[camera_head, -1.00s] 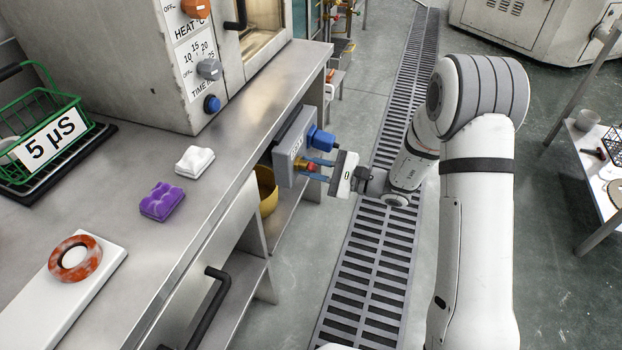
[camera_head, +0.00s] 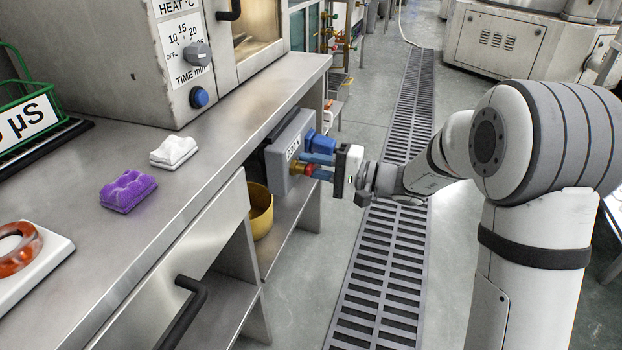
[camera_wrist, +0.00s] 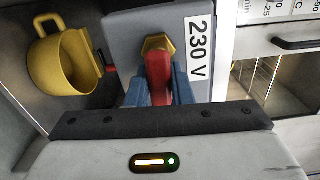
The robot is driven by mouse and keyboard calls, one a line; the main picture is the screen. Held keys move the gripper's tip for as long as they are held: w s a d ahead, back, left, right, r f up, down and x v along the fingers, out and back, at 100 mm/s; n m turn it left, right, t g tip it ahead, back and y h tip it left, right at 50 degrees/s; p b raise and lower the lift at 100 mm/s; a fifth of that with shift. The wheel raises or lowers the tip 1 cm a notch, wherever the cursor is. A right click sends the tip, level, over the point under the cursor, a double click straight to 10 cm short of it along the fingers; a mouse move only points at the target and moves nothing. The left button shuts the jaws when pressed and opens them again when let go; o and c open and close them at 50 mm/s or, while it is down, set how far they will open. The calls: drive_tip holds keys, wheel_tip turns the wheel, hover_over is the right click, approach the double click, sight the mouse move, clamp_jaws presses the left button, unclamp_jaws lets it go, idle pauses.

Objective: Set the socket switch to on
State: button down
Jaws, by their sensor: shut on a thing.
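The grey socket box (camera_head: 279,160) with a "230 V" label is mounted at the bench's right edge, with a blue part (camera_head: 321,143) on its face. Its switch is a red lever on a brass hexagonal collar. In the wrist view the red lever (camera_wrist: 158,76) points down the picture from the collar (camera_wrist: 156,46). My gripper (camera_wrist: 159,92) is shut on the lever, one blue finger on each side. In the head view my gripper (camera_head: 318,167) reaches the box from the right and partly covers the switch. I see no on or off marking.
A yellow pot (camera_head: 261,211) sits on the shelf below the box.

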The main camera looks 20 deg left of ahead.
drive_tip(key=shift+n+b, duration=0.4)
drive_tip(key=shift+b, duration=0.05)
drive_tip(key=c, duration=1.3)
unclamp_jaws()
drive_tip(key=shift+d, duration=0.15)
drive_tip(key=d, duration=0.2)
drive_tip(key=d+p, duration=0.1)
drive_tip(key=d, duration=0.2)
drive_tip(key=d+p, duration=0.1)
drive_tip(key=d, duration=0.1)
drive_tip(key=shift+s+d, duration=0.3)
